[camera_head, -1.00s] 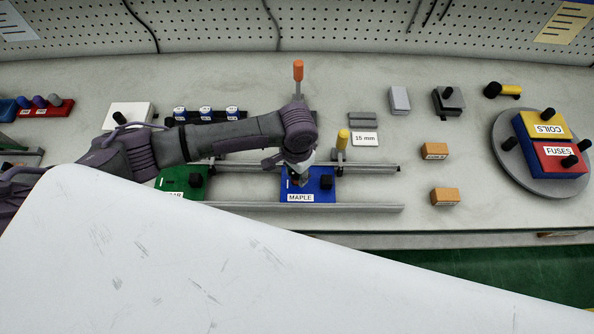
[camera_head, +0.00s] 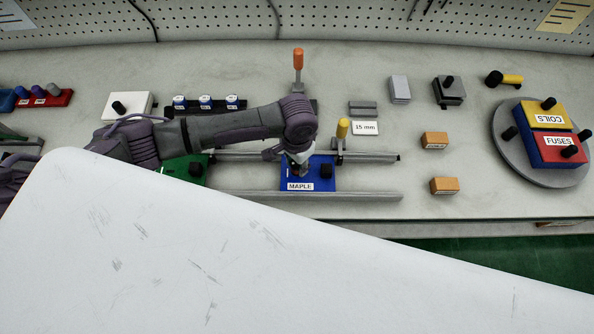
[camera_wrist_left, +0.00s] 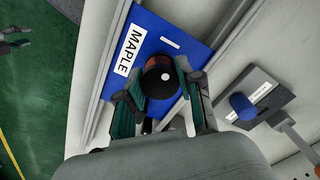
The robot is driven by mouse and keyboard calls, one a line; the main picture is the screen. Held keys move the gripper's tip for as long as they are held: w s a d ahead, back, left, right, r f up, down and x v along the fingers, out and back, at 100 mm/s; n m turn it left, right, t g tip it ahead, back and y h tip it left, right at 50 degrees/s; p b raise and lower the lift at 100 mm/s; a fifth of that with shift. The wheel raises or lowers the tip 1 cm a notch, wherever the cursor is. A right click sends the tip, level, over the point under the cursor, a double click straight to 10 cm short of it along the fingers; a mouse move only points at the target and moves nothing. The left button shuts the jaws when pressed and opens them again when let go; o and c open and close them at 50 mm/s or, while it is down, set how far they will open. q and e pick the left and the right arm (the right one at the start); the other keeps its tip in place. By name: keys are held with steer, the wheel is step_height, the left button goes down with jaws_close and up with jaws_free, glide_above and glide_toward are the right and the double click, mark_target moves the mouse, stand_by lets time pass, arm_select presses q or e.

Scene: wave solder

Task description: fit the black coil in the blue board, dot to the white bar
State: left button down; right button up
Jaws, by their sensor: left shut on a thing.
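The blue board (camera_head: 312,182), labelled MAPLE, lies between two rails; it also shows in the wrist view (camera_wrist_left: 190,27). My left gripper (camera_head: 298,170) is over the board's left part, pointing down. In the wrist view, its fingers (camera_wrist_left: 160,92) are shut on the black coil (camera_wrist_left: 153,73), one on each side. The coil has a black top with a white dot right of its centre and reddish sides. The white bar (camera_wrist_left: 171,43) is on the board, just above the coil in that view. Whether the coil is seated or just above the board cannot be told.
A green board (camera_head: 183,173) sits to the left on the rails. A yellow-handled clamp (camera_head: 341,130) and an orange-handled tool (camera_head: 298,60) stand behind. Orange blocks (camera_head: 434,140) are to the right.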

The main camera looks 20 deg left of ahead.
arm_select(q)
steer(key=shift+f, duration=0.55)
stand_by(0.5)
steer(key=shift+f+b, duration=0.35)
stand_by(0.4)
steer(key=c, duration=0.7)
jaws_free()
steer(key=shift+r, duration=0.2)
step_height(320, 180, up, 12)
steer(key=shift+f, duration=0.2)
